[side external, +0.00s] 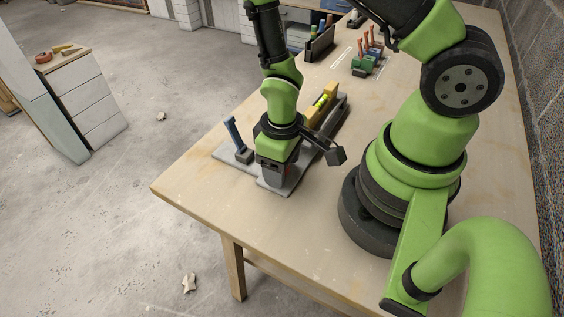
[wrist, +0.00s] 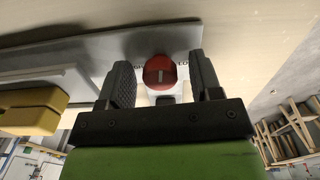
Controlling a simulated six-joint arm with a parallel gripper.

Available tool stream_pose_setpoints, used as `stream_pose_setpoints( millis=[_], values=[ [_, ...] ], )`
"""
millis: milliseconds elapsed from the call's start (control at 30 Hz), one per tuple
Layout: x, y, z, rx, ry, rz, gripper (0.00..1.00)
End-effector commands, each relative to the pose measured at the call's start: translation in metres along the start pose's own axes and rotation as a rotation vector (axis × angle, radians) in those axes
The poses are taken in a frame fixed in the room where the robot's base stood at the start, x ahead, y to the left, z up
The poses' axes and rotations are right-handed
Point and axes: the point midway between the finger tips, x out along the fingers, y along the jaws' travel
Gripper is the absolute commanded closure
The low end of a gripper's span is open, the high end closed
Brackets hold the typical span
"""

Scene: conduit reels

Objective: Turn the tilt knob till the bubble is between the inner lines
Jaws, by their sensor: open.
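The tilt knob (wrist: 160,72) is a red round knob with a pale line on its face, seen in the wrist view on a grey plate (wrist: 95,52). My gripper (wrist: 162,80) is open, with one dark finger on each side of the knob; I cannot tell whether either touches it. In the side view my gripper (side external: 272,178) is low over the near end of the plate and hides the knob. A yellow level (side external: 320,104) with a green vial (side external: 321,101) lies on a dark bar behind my gripper. The bubble is too small to tell.
A blue-handled upright piece (side external: 235,136) stands on the plate left of my gripper. Farther back are a dark rack (side external: 319,45) and a group of red-handled tools (side external: 372,40). The near left part of the table (side external: 195,185) is clear.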

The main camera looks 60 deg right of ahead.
Motion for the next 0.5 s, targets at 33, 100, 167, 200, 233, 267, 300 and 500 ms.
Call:
stream_pose_setpoints(
  millis=[33,100,167,200,233,267,300,500],
  values=[
    [0.0,0.0,0.0,0.001,0.0,0.0,0.41],
    [-0.001,0.0,0.0,0.001,0.0,0.0,0.41],
    [-0.004,0.0,0.0,0.001,0.0,0.0,0.41],
    [-0.007,0.0,-0.001,0.001,0.003,0.0,0.41],
    [-0.01,0.0,-0.001,0.002,0.003,0.0,0.41],
    [-0.014,0.0,-0.001,0.002,0.004,0.0,0.41],
    [-0.019,0.0,-0.001,0.002,0.005,0.0,0.41],
    [-0.052,0.0,-0.001,0.002,0.007,0.0,0.41]
  ],
)
